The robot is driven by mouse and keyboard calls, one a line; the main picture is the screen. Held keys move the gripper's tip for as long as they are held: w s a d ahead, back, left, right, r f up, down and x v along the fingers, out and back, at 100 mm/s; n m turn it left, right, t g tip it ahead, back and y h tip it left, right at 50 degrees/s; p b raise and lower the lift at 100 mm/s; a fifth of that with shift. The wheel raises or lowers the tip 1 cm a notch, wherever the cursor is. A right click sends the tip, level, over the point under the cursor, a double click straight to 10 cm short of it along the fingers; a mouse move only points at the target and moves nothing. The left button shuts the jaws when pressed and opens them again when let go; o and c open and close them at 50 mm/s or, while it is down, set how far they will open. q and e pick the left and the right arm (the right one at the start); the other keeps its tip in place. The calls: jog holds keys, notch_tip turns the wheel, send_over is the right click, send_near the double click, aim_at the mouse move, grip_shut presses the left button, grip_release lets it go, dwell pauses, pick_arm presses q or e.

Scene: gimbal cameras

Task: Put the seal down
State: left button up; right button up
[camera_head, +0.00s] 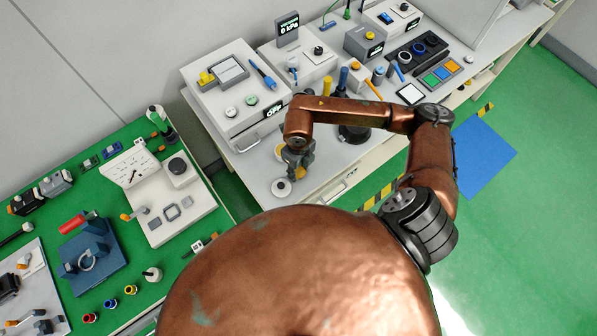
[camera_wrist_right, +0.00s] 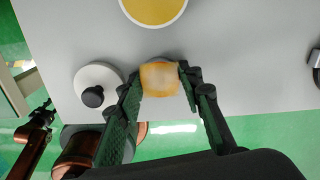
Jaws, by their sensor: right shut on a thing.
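The seal shows in the right wrist view as a small amber, translucent block (camera_wrist_right: 160,80) between the fingers of my right gripper (camera_wrist_right: 160,82). A grey part shows just beyond it. The fingers press on it from both sides. In the head view my right gripper (camera_head: 299,165) is low over the front part of the light grey table (camera_head: 330,165), and the seal is hard to make out there. I cannot tell whether the seal touches the table. A dark, copper-jointed arm part at the left of the wrist view looks like my left arm; its fingers are not clear.
A white round lid with a black knob (camera_wrist_right: 98,88) lies left of the seal. A yellow dish with a white rim (camera_wrist_right: 153,10) lies beyond it. Boxed instruments (camera_head: 235,90) fill the table's back. A green bench (camera_head: 110,220) with tools stands left. Grey tabletop beside the seal is clear.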

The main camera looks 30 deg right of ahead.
grip_shut()
jog(key=shift+r, duration=0.15)
jog(key=shift+r, duration=0.65)
jog(key=s+r+p, duration=0.3)
jog(key=s+r, duration=0.8)
jog(key=s, duration=0.3)
jog(key=shift+a+r+p, duration=0.3)
jog(key=shift+a, duration=0.15)
